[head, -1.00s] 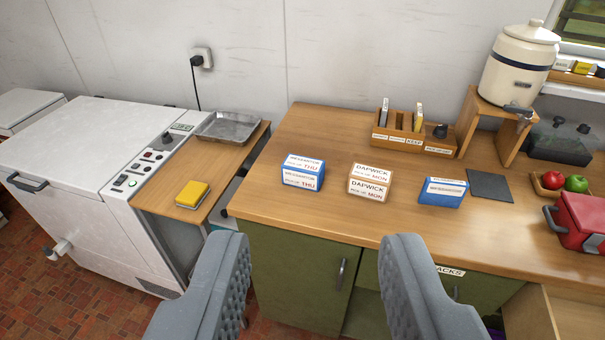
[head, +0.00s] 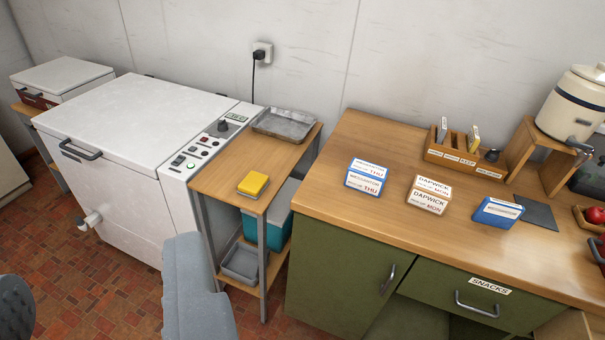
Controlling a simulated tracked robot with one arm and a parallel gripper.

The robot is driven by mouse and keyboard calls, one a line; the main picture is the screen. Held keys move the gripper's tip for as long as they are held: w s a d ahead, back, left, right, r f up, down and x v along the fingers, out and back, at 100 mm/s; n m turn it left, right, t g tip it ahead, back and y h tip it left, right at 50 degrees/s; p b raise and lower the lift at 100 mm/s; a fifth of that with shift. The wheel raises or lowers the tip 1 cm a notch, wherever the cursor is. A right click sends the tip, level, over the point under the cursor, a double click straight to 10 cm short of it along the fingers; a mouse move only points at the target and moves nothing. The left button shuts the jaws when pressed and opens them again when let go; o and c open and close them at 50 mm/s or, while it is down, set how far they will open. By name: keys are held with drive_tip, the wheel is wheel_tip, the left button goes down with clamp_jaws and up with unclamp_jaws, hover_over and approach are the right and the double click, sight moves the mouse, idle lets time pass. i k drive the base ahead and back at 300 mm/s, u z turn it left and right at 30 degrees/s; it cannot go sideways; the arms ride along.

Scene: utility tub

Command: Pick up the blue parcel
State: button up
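Two blue-and-white parcels stand on the wooden counter (head: 330,200) in the head view. One, labelled THU (head: 366,178), is near the counter's left part. The other blue parcel (head: 498,212) lies further right, tilted back, its label too small to read. An orange-brown and white parcel labelled MON (head: 429,194) stands between them. My gripper (head: 98,260) is open and empty at the lower left of the picture, its left finger partly cut off by the frame. It is left of and apart from all the parcels.
Left are a small shelf cart (head: 225,180) with a yellow block (head: 253,184) and metal tray (head: 285,124), and a white chest (head: 130,125). Red tiled floor is free in front.

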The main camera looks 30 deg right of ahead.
sight(368, 178)
drive_tip(key=u, duration=0.95)
drive_tip(key=i, duration=2.55)
drive_tip(key=z, duration=3.55)
drive_tip(key=i, duration=0.25)
drive_tip(key=z, duration=0.55)
